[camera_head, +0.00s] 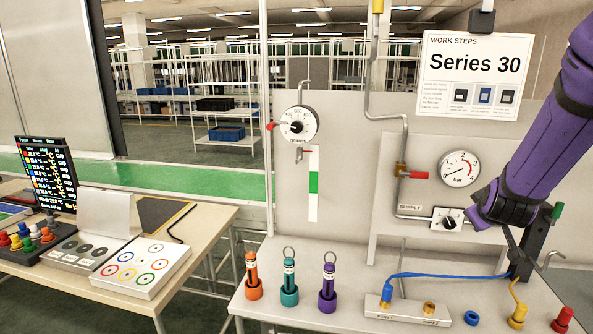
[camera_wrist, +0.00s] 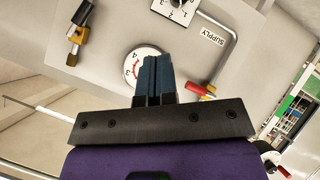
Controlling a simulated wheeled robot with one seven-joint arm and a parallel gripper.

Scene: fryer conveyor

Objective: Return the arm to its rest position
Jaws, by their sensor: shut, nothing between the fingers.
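My purple arm (camera_head: 545,135) reaches in from the upper right in the head view, with its wrist in front of the panel beside the supply knob (camera_head: 450,222). My gripper (camera_wrist: 155,68) shows in the wrist view with its dark blue fingers together and nothing between them. The fingertips overlap the pressure gauge (camera_wrist: 141,66) in that view; I cannot tell the distance. In the head view the fingers are hard to tell from the dark stand (camera_head: 535,243) behind the wrist.
The bench below holds orange (camera_head: 253,279), teal (camera_head: 289,284) and purple (camera_head: 328,288) ringed plugs. A blue hose (camera_head: 440,274) runs from a metal block (camera_head: 408,312) towards the dark stand. A "Series 30" sign (camera_head: 475,72) hangs left of my arm. A side table (camera_head: 200,225) stands left.

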